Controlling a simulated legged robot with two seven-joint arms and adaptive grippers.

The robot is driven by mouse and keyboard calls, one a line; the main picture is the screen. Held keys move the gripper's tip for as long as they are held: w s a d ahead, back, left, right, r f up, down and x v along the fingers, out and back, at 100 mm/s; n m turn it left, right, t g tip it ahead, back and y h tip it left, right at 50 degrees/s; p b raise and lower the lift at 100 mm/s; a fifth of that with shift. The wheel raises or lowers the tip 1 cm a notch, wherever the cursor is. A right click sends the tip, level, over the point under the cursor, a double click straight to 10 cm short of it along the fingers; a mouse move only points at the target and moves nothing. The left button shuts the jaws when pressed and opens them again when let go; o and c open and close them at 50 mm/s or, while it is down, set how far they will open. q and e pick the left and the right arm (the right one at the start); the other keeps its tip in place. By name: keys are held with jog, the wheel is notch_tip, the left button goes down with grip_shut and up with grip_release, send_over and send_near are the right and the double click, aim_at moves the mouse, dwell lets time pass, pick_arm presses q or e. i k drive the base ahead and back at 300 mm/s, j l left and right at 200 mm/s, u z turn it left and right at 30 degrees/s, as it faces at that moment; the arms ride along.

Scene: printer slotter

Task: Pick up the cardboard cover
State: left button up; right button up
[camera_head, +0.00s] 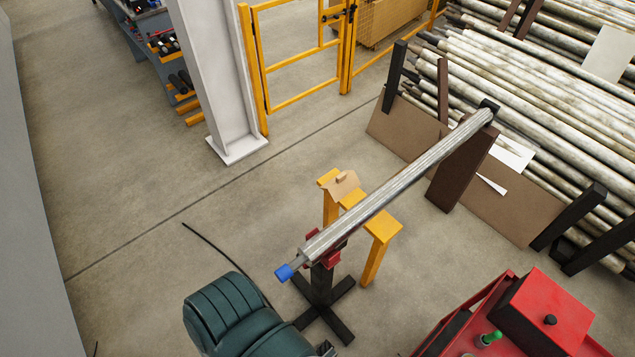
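A small folded tan cardboard piece (341,186), which looks like the cardboard cover, rests on the far left part of a yellow stand (385,228). It has a small raised tab on top. A long grey metal pipe (400,182) runs diagonally across the stand, just right of the cardboard piece. The pipe has a blue end (284,273) at its near end. Neither of my grippers is in view, so their distance from the cover and their state are not shown.
A black-footed support with red jaws (322,275) stands under the pipe's near end. A dark green ribbed machine (232,312) is at the bottom, a red cart (545,315) at the lower right. A pipe rack (535,85) fills the right. Floor left of the stand is mostly clear.

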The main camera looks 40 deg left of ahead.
aim_at(347, 181)
jog(key=u, duration=1.3)
jog(key=k, duration=0.1)
jog(key=k+u, duration=0.3)
jog(key=u, duration=0.15)
jog(key=k+j+u, duration=0.15)
jog(key=u, duration=0.3)
jog(key=i+j+u, duration=0.65)
jog(key=i+u, duration=0.25)
jog(key=i+l+z, duration=0.2)
jog(key=i+z, duration=0.25)
jog(key=i, duration=0.15)
jog(key=i+z, duration=0.5)
jog(key=i+j+z, duration=0.3)
jog(key=i+z, duration=0.15)
jog(key=i, duration=0.25)
jog(key=i+l+z, duration=0.15)
jog(key=i+z, duration=0.7)
jog(key=i+j+z, duration=0.1)
jog(key=i+z, duration=0.3)
jog(key=i+j+z, duration=0.25)
jog(key=i+z, duration=0.15)
